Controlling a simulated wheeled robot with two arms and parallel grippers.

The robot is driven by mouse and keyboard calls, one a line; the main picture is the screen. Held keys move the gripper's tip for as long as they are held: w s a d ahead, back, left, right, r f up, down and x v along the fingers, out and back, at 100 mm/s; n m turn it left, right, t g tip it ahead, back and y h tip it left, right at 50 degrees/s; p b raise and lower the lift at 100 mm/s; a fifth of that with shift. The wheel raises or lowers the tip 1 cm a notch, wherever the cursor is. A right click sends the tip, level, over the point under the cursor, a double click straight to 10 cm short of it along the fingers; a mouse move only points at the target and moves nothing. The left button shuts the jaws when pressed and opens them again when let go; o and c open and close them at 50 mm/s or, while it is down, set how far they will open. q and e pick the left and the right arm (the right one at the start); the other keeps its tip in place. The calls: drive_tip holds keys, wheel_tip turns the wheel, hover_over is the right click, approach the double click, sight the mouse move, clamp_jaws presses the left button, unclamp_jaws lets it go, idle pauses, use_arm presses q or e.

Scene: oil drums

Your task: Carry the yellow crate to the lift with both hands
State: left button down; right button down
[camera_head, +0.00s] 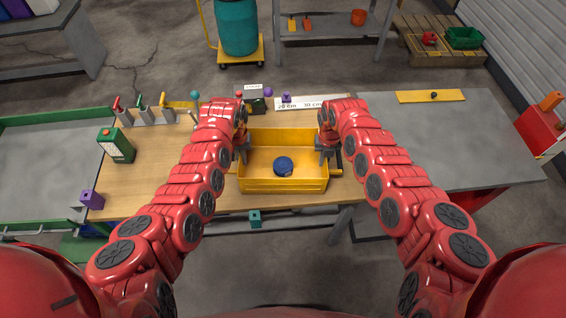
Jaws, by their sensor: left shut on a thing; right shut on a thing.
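The yellow crate (283,184) is at the middle of the wooden bench, with a dark blue round object (284,166) inside it. My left gripper (241,155) is shut on the crate's left side, and my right gripper (327,154) is shut on its right side. The fingers are partly hidden by my wrists. The crate looks level; I cannot tell whether it touches the bench top. A grey platform with green rails (50,112) is at the left, and a grey-topped table (440,140) is at the right; I cannot tell which is the lift.
On the wooden bench (150,185) stand a green canister (117,145), a purple block (91,199) and several levers along the back. A white marked strip (312,103) lies behind the crate. A yellow plate (431,96) lies on the right table, whose front is clear.

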use_arm(q)
drive_tip(key=shift+r, duration=0.15)
use_arm(e)
drive_tip(key=shift+r, duration=0.15)
